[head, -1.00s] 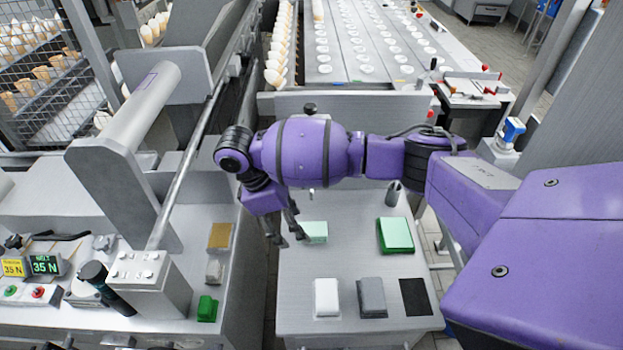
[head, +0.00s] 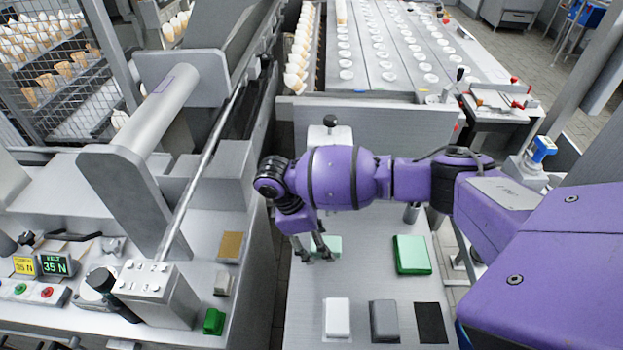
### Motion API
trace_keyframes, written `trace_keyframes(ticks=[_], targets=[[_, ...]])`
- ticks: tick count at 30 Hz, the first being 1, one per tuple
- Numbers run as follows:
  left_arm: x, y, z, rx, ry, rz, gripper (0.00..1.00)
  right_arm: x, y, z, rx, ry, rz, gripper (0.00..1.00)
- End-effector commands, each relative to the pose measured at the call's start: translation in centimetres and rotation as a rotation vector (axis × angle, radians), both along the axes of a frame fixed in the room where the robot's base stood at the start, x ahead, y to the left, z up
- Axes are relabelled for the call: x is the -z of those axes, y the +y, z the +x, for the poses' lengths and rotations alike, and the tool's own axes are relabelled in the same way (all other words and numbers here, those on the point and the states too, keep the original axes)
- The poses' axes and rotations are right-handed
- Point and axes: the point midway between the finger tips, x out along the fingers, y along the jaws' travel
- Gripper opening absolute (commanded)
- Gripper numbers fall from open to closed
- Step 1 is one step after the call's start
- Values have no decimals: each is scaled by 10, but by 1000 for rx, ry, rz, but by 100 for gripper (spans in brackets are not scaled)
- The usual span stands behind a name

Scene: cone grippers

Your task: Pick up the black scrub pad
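The black scrub pad (head: 431,322) is a thin, dark, flat square. It lies at the right end of the front row on the grey steel table (head: 300,310), near its front edge. My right arm reaches in from the right, and its gripper (head: 315,254) points down above the table's left part, next to a pale green block (head: 333,240). Its two fingers are apart with nothing between them. The gripper is behind and to the left of the black pad, well clear of it. My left gripper is not in view.
A grey block (head: 383,320) and a white block (head: 337,318) lie left of the black pad. A green pad (head: 412,254) lies behind it. A machine with a control box (head: 155,290) stands left, beyond a gap. The table's middle is bare.

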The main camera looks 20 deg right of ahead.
Motion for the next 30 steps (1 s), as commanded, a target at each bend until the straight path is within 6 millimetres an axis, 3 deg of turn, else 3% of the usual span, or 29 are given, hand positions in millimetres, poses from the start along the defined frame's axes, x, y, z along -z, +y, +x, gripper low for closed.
trace_keyframes(ticks=[6,15,25,30], targets=[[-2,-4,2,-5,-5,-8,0,2,-1,-1,0,1,0,61],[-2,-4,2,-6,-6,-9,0,1,-1,-1,1,0,0,24],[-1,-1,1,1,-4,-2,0,0,-1,0,1,0,0,24],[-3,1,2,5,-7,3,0,-12,0,1,1,-2,1,24]])
